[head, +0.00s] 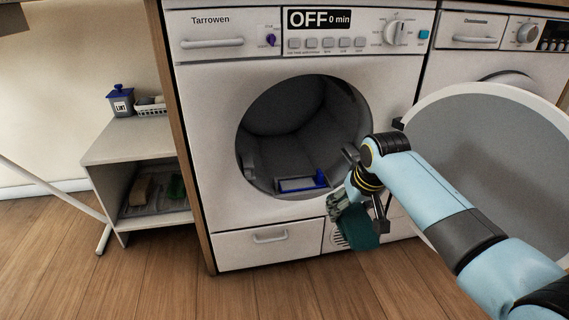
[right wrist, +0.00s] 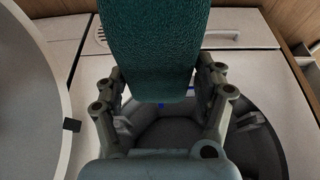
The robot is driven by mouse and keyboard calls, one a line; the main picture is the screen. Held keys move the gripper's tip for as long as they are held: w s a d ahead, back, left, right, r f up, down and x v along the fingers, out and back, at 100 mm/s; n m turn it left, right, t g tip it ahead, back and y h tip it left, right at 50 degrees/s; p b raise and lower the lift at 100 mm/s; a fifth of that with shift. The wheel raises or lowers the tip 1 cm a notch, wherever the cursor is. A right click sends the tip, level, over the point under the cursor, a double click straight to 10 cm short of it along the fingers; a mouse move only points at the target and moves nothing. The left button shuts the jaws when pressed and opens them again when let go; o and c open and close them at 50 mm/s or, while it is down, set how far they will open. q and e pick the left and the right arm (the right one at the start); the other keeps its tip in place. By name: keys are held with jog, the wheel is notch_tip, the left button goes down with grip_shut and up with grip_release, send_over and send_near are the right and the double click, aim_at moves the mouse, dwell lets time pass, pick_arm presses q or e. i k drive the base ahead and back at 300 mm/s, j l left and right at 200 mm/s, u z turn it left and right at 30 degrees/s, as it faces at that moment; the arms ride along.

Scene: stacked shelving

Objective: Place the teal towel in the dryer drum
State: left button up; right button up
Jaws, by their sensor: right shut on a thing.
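The teal towel (head: 360,234) hangs from my right gripper (head: 360,204), just outside the lower right of the dryer opening. In the right wrist view the towel (right wrist: 150,45) sits between the two fingers of the gripper (right wrist: 158,88), which is shut on it. The dryer drum (head: 295,125) is open and dark grey inside. The round dryer door (head: 490,150) is swung open to the right, behind my right arm. My left gripper is not in view.
A blue and grey piece (head: 302,183) sits at the drum's lower lip. A low white shelf (head: 118,145) stands at the left, with a blue-lidded container (head: 121,101) on top. The floor in front is clear.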

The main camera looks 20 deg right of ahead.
aim_at(294, 160)
jog(key=i, duration=1.5)
